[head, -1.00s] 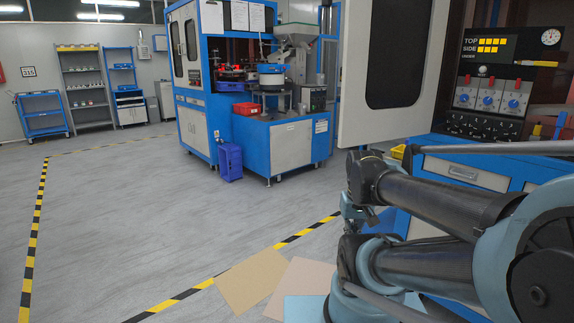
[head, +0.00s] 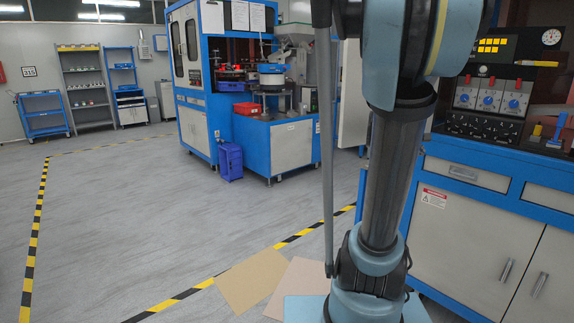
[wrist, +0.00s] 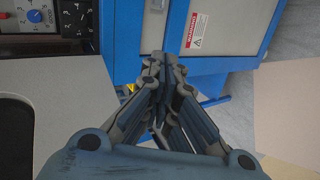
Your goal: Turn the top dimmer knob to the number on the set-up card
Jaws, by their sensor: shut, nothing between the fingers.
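Three dimmer modules with blue knobs sit in a row on the cabinet at right: left knob (head: 464,98), middle knob (head: 488,101), right knob (head: 514,104). Which one is the top dimmer is not clear, and their settings are too small to read. One blue knob (wrist: 34,15) on a numbered white plate shows at the upper left of the wrist view. No set-up card can be made out. My gripper (wrist: 152,62) is shut and empty, apart from the knob and right of it in the picture. In the head view my gripper is out of sight.
A display (head: 490,46) with yellow bars is partly behind my arm. A blue-handled lever (head: 557,128) stands at the right.

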